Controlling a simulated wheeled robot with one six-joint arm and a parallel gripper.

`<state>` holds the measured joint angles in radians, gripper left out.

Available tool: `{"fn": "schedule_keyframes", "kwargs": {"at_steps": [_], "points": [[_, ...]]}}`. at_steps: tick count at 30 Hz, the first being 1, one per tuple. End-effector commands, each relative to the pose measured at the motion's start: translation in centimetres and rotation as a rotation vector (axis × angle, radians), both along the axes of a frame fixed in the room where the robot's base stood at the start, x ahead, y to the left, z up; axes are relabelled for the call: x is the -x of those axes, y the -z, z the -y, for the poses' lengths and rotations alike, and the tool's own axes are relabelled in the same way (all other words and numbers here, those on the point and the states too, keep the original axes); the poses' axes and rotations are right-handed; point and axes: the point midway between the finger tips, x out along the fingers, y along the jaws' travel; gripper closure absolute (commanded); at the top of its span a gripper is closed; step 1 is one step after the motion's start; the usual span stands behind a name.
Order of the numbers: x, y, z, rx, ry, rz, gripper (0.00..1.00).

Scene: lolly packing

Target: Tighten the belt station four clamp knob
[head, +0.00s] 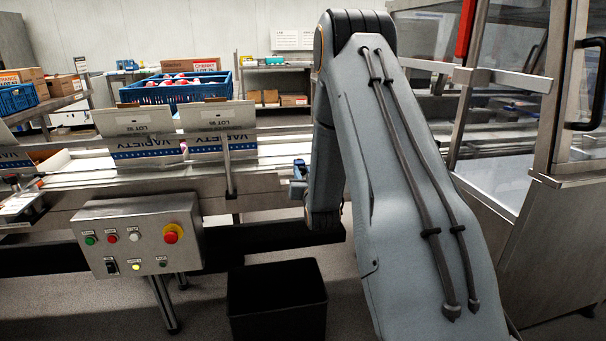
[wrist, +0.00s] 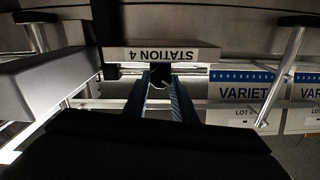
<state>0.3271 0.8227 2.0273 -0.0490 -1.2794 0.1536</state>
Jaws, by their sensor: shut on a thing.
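The station four label plate (wrist: 162,54) shows upside down in the wrist view, reading "STATION 4". Just below it in that view, the dark clamp knob (wrist: 160,74) sits between the fingertips of my gripper (wrist: 161,80). The jaws are shut on the knob, one blue finger on each side. Most of the knob is hidden in shadow and by the fingers, so its turn angle does not show.
In the head view, "VARIETY" cartons (head: 137,135) stand on the conveyor belt (head: 85,172). A control box (head: 138,237) with a red stop button is in front. A black bin (head: 277,298) stands on the floor. A glazed metal enclosure (head: 520,130) is at right.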

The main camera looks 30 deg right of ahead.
Motion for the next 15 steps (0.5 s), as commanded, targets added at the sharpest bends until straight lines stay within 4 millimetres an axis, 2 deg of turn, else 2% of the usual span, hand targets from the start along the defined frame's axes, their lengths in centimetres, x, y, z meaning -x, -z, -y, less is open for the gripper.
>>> {"fn": "schedule_keyframes", "kwargs": {"at_steps": [8,15], "points": [[0.01,0.01,0.01,-0.048,0.000,0.014,0.98],[0.04,0.06,0.09,-0.191,0.000,0.055,0.98]]}}
